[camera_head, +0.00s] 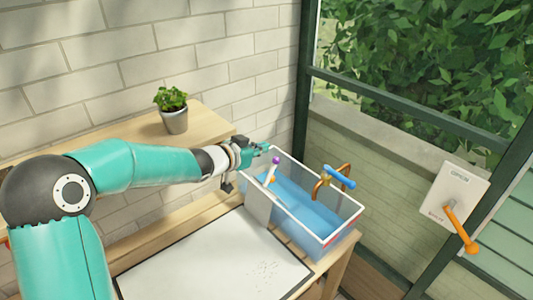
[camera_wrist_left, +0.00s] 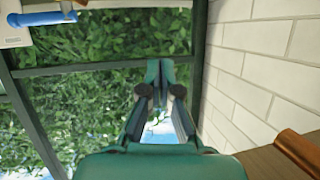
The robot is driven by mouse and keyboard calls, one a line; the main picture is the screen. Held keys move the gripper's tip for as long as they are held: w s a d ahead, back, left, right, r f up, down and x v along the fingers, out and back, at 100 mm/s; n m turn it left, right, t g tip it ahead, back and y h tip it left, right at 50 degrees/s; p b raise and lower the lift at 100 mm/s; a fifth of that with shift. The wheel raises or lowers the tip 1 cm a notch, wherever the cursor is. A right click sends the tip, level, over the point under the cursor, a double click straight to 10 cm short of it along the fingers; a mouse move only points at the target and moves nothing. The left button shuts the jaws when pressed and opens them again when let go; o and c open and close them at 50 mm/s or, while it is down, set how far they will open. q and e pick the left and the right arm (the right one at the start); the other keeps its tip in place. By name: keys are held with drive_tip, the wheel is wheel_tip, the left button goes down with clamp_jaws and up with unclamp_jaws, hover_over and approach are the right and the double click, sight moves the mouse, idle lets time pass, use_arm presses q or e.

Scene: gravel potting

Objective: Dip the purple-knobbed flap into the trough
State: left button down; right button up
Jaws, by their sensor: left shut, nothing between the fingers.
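The trough (camera_head: 345,228) is a clear-walled box of blue water with a white rim, right of centre in the head view. A purple knob (camera_head: 276,160) tops a pale stem at its left end. Below it, a light grey flap panel (camera_head: 258,204) stands at the trough's near left side; how it joins the stem is unclear. My left gripper (camera_head: 263,148) is shut and empty, just above and left of the knob, apart from it. In the left wrist view its closed fingers (camera_wrist_left: 158,88) point at foliage, with no knob visible. My right gripper is out of view.
A blue-handled tap (camera_head: 339,177) on copper pipe rises at the trough's far right side; its blue handle (camera_wrist_left: 38,20) shows in the wrist view. A potted plant (camera_head: 173,110) stands on a wooden shelf (camera_head: 140,140). A white board (camera_head: 215,262) lies in front.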

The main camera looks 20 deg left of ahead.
use_arm(q)
drive_tip(key=shift+s+a+r+p, duration=0.15)
drive_tip(key=shift+s+r, duration=0.55)
drive_tip(key=shift+r, duration=0.1)
drive_tip(key=shift+s+a+r+p, duration=0.1)
drive_tip(key=shift+s+r+p, duration=0.05)
drive_tip(key=shift+s+r, duration=0.6)
